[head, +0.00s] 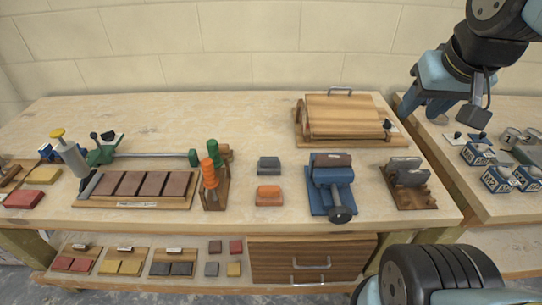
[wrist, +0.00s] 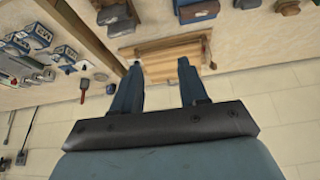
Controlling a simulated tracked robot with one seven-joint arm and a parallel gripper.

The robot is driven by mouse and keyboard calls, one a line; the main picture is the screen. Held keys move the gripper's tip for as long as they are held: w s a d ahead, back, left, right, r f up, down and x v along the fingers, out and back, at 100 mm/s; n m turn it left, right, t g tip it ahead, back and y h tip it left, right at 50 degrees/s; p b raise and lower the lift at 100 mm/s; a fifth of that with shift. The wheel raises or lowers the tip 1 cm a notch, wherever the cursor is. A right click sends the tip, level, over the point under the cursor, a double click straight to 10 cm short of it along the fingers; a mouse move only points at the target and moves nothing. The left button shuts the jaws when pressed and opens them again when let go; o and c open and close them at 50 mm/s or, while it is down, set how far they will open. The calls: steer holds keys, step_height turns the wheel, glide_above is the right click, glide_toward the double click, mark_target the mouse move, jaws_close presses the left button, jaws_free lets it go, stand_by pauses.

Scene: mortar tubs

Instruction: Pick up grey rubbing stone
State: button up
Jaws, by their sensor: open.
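A small grey block (head: 268,165), which looks like the grey rubbing stone, lies on the bench behind an orange-topped block (head: 268,194). Another grey block (head: 211,269) lies on the lower shelf, and dark grey ones sit on a small board (head: 172,268) there. My gripper (head: 426,108) is open and empty, raised at the right near the gap between the benches, far from the grey blocks. Its two spread fingers also show in the wrist view (wrist: 159,68). A grey block (wrist: 249,3) is cut off at the top edge of the wrist view.
A blue vise (head: 331,185) stands right of the grey block, and a wooden rack (head: 410,187) stands beyond it. The bench top left of that board is clear.

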steer(key=o, duration=0.3)
steer(key=shift+w+a, duration=0.2)
steer(key=shift+w, duration=0.1)
steer(key=o, duration=0.6)
steer(key=w+a+f+g, duration=0.1)
steer(key=w+a, duration=0.4)
steer(key=w, duration=0.1)
steer(key=shift+a+f+g, duration=0.2)
steer(key=shift+f+g, duration=0.1)
steer(key=shift+o, duration=0.7)
steer(key=w+a+f+g, duration=0.1)
steer(key=w+a+f, duration=0.1)
steer(key=w+a, duration=0.2)
steer(key=shift+w+a+f, duration=0.15)
steer(key=shift+a+f, duration=0.2)
steer(key=shift+a, duration=0.35)
steer(key=g, duration=0.3)
glide_above(269, 158)
step_height(269, 158, down, 11)
steer(key=shift+n, duration=0.3)
step_height(269, 158, down, 14)
steer(key=shift+r, duration=0.2)
